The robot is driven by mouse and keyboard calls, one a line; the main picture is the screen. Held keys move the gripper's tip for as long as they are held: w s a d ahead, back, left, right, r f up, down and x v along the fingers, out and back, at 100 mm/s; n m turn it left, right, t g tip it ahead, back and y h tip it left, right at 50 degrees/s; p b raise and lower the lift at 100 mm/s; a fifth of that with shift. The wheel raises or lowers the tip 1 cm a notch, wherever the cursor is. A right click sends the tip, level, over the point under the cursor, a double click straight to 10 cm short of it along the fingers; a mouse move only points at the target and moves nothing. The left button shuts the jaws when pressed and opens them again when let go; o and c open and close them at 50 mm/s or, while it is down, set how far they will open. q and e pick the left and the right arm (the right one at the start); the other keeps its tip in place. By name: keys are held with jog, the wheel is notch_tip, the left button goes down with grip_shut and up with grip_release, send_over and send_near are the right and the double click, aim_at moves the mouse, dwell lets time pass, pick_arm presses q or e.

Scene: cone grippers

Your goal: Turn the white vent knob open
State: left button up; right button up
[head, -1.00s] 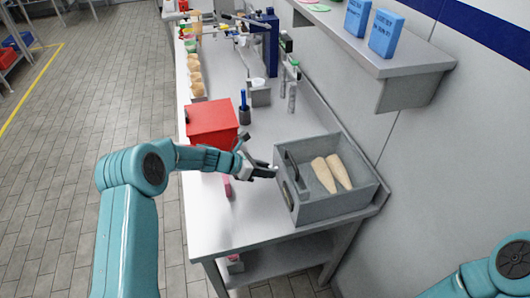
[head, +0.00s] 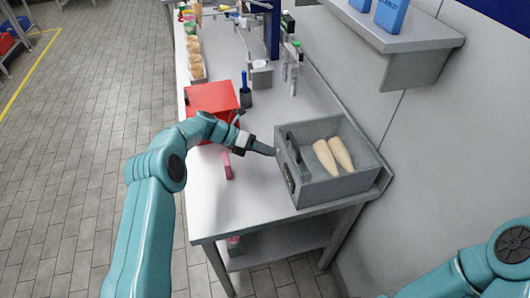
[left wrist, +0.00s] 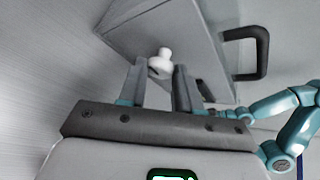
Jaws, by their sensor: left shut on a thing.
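The white vent knob (left wrist: 161,63) shows in the left wrist view, on the wall of a grey box. My left gripper (left wrist: 159,80) has one finger on each side of it and is shut on it. In the head view my left gripper (head: 272,152) meets the left face of the grey box (head: 335,188), and the knob is hidden there. How far the knob is turned I cannot tell. My right gripper is out of view.
The box has a dark handle (left wrist: 262,50) on the same face and two tan cone-shaped pieces (head: 333,156) inside. A red box (head: 211,99) and a pink block (head: 227,166) stand on the bench near my left arm. A shelf (head: 415,45) overhangs at the right.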

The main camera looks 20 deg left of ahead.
pick_arm(q)
jog(key=shift+f, duration=0.1)
dwell(0.3)
jog(key=o, duration=1)
jog(key=shift+o, duration=0.2)
jog(key=b+v, duration=0.2)
jog(key=v, duration=1.4)
jog(key=shift+a, duration=0.15)
